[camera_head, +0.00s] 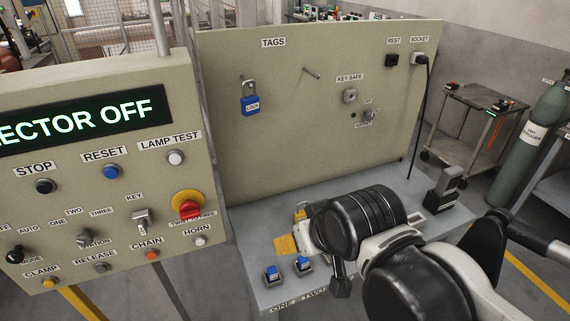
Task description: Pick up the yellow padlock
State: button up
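A small yellow item (300,212), which may be the yellow padlock, shows on the grey bench beside my wrist. It is partly covered by my arm, so I cannot make out its full shape. A flat yellow-orange patch (286,245) lies on the bench just in front of it. My arm reaches in from the right over the bench. A dark part of my gripper (341,285) shows below the wrist, right of the blue pieces. The fingers are mostly hidden, and I cannot see whether they hold anything.
A blue padlock (250,105) hangs on the tag board (300,150). Two blue pieces in holders (272,274) stand at the bench's front edge. A control panel (100,240) is close on the left. A black socket box (443,201) stands at the bench's right.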

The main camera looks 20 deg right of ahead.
aim_at(299, 216)
jog(key=i+j+z, duration=0.1)
jog(key=j+z, duration=0.8)
jog(key=j, duration=0.2)
jog(key=j+z, duration=0.45)
jog(key=j, duration=0.15)
jog(key=k+j+z, duration=0.15)
jog(key=j+z, duration=0.3)
jog(key=j, duration=0.1)
